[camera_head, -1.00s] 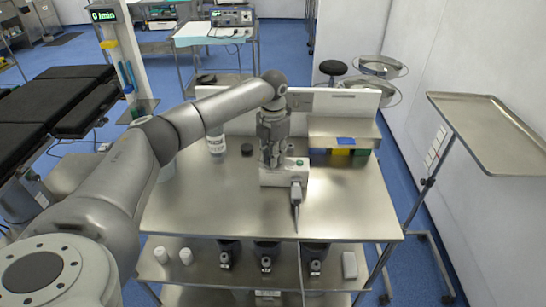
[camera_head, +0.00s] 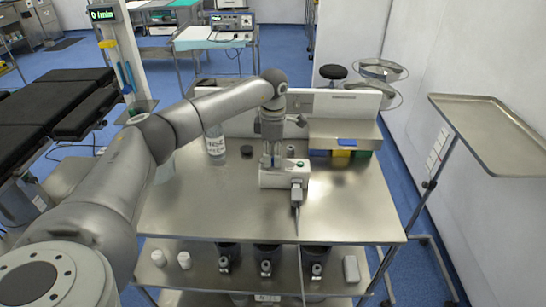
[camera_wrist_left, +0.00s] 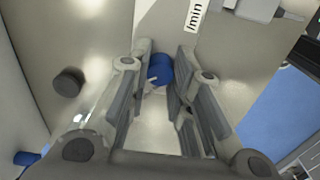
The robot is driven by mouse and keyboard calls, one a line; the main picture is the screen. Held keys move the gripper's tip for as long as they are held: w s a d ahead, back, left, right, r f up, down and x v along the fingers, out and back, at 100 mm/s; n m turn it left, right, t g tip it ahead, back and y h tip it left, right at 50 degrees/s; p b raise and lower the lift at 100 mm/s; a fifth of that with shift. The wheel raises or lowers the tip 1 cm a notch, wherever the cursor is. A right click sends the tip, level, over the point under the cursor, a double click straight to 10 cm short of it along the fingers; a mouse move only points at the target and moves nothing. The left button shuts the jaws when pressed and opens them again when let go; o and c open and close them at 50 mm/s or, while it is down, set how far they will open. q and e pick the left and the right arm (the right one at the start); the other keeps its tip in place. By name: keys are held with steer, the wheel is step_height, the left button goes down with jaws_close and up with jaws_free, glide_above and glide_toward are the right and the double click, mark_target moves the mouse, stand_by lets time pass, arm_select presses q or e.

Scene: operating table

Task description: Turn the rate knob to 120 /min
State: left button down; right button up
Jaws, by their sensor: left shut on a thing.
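The blue rate knob (camera_wrist_left: 160,69) shows in the left wrist view, between my left fingertips, with a pale pointer mark on its near side. A white "/min" label (camera_wrist_left: 194,15) is just above it. My left gripper (camera_wrist_left: 162,80) is shut on the knob; in the head view my left gripper (camera_head: 271,160) points down at the left part of a white box (camera_head: 282,179) on the steel table. The knob is hidden there by the fingers. A green-lit display (camera_head: 102,14) on a column at upper left ends in "/min"; its number is too small to read surely. My right gripper is not seen.
A bottle (camera_head: 215,145) and a dark round cap (camera_head: 247,151) stand left of the box. A shelf with coloured bins (camera_head: 343,153) is at right behind.

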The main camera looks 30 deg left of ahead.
mark_target(273, 159)
arm_select(q)
steer(key=shift+m, duration=0.5)
steer(key=c, duration=1.3)
jaws_free()
steer(key=shift+o, duration=0.2)
steer(key=shift+r, duration=0.1)
step_height(273, 159, up, 12)
